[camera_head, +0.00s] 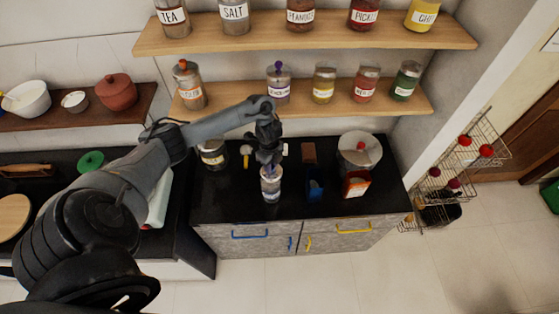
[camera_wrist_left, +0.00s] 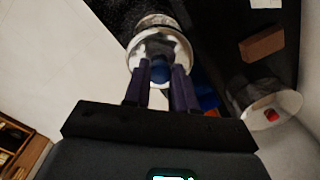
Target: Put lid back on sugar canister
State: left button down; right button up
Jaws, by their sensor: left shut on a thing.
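The sugar canister (camera_head: 271,188) is a small clear jar with pale contents, standing upright near the front of the black counter. My left gripper (camera_head: 269,164) comes down from above, directly over its mouth. In the left wrist view, the gripper (camera_wrist_left: 163,76) is shut on the blue knob (camera_wrist_left: 160,72) of a round silvery lid (camera_wrist_left: 158,45). The lid is lined up with the canister's top. Whether it is fully seated or a little above the rim cannot be told. My right gripper is not in view.
Another jar (camera_head: 213,155) stands at the back left. Wooden shelves (camera_head: 330,100) with labelled jars hang above. The counter left of the canister is fairly clear.

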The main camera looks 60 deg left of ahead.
pick_arm(q)
jog(key=shift+s+f, duration=0.25)
notch_tip(320, 180, down, 4)
jog(key=b, duration=0.5)
jog(key=shift+f, duration=0.25)
jog(key=shift+f+b, duration=0.45)
jog(key=shift+f, duration=0.4)
jog(key=shift+a+r+p, duration=0.1)
jog(key=shift+r+p, duration=0.05)
jog(key=shift+p, duration=0.3)
dwell(0.5)
dwell(0.4)
jog(key=shift+f, duration=0.2)
dwell(0.7)
jog(key=shift+p, duration=0.35)
dwell(0.4)
